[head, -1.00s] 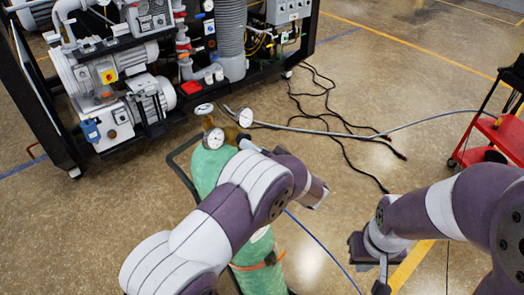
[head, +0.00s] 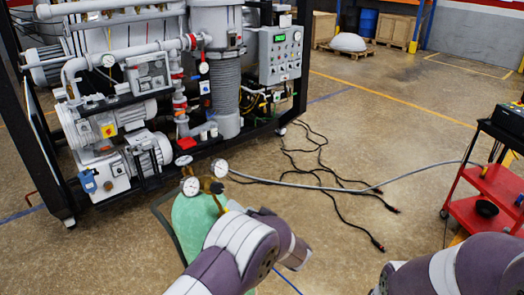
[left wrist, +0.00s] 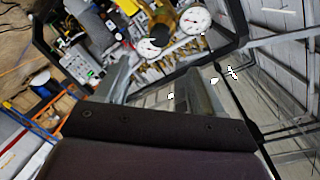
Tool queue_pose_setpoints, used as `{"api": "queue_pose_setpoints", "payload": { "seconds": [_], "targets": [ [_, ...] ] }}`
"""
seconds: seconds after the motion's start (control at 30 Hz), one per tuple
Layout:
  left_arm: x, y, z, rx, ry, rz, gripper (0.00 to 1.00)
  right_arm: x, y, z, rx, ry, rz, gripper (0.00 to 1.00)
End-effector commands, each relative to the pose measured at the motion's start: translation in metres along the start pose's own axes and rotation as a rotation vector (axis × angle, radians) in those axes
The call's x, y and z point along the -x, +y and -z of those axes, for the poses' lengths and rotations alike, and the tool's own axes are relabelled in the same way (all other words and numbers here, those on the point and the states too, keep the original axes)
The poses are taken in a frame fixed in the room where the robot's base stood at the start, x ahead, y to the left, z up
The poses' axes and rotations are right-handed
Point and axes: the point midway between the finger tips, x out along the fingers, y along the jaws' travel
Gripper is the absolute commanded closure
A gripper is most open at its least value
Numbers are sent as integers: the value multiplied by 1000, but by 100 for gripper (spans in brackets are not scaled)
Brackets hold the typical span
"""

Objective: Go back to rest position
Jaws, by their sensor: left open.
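My left arm (head: 240,245) rises from the bottom middle of the head view, over a green gas cylinder (head: 192,220). My left gripper (left wrist: 160,80) is open and empty in the left wrist view, its two fingers apart. Its tips are mostly hidden behind my arm in the head view. A brass regulator with round white gauges (head: 190,187) tops the cylinder. The gauges also show in the left wrist view (left wrist: 195,20), beyond the fingers. My right arm (head: 450,270) is at the bottom right; its gripper is out of view.
The vacuum furnace (head: 150,100) with pumps and a control box (head: 281,55) stands at the back left. Black cables (head: 320,165) and a grey hose lie on the floor. A red cart (head: 490,190) stands at the right. The middle floor is open.

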Motion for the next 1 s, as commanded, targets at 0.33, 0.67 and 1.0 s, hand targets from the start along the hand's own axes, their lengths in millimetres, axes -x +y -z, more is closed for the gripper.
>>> {"api": "queue_pose_setpoints", "payload": {
  "seconds": [0.33, 0.67, 1.0],
  "targets": [
    [107, 114, -142, 221, -474, -1035, 32, -74, 0, -9, 0, -1, 0, 100],
    [159, -12, -360, 1, -963, -1018, 32, -201, 0, -24, 0, -1, 0, 100],
    [146, -22, -356, 80, -940, -980, 32, -205, 0, -24, 0, 1, 0, 100]
  ]
}}
